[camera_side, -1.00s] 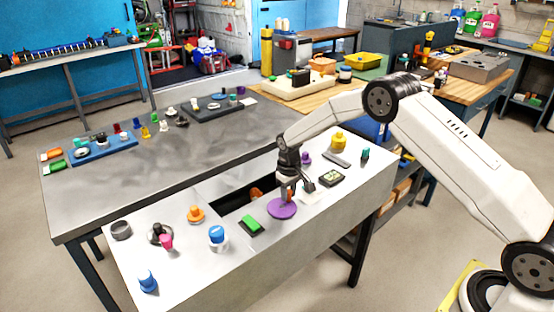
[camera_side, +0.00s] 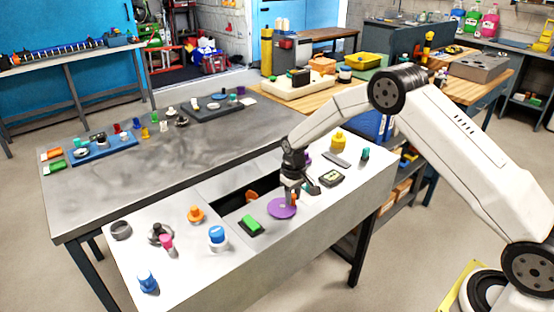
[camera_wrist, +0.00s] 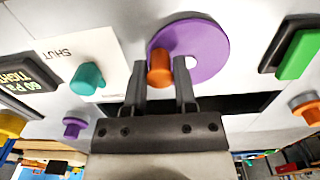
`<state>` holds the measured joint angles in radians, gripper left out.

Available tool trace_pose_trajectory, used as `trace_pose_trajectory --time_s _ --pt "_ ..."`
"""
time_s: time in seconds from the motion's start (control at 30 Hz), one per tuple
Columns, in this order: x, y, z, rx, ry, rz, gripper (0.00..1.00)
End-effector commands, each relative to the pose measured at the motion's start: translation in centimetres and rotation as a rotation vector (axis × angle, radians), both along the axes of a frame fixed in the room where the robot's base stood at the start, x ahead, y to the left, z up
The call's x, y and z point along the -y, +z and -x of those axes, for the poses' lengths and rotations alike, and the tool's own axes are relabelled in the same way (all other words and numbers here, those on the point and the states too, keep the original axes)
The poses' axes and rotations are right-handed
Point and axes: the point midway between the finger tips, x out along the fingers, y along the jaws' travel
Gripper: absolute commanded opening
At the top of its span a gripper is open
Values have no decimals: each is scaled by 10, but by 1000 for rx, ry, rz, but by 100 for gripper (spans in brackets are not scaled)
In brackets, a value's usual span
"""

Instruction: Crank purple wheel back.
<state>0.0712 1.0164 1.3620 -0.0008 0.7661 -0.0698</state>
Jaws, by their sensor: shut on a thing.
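The purple wheel (camera_side: 280,209) lies flat on the light panel in the side view, with an orange handle (camera_wrist: 159,70) standing near its rim. The wheel fills the upper middle of the wrist view (camera_wrist: 207,45), with a pale hub at its centre. My gripper (camera_wrist: 161,72) has one finger on each side of the orange handle and is shut on it. In the side view my gripper (camera_side: 296,194) is at the wheel's right side. The fingers partly hide the handle there.
A green rocker switch (camera_side: 250,222) lies left of the wheel, beside a dark opening (camera_side: 232,203) in the panel. A teal knob (camera_wrist: 87,78), a purple knob (camera_wrist: 75,127) and a small display (camera_wrist: 25,77) are on the wheel's other side.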

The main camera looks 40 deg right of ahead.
Motion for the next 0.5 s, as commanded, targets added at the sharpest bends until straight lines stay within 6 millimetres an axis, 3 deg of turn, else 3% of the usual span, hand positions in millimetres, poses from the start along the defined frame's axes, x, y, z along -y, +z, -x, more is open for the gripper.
trace_pose_trajectory --time_s 0.5 --pt "-11 3 4 15 3 -2 2"
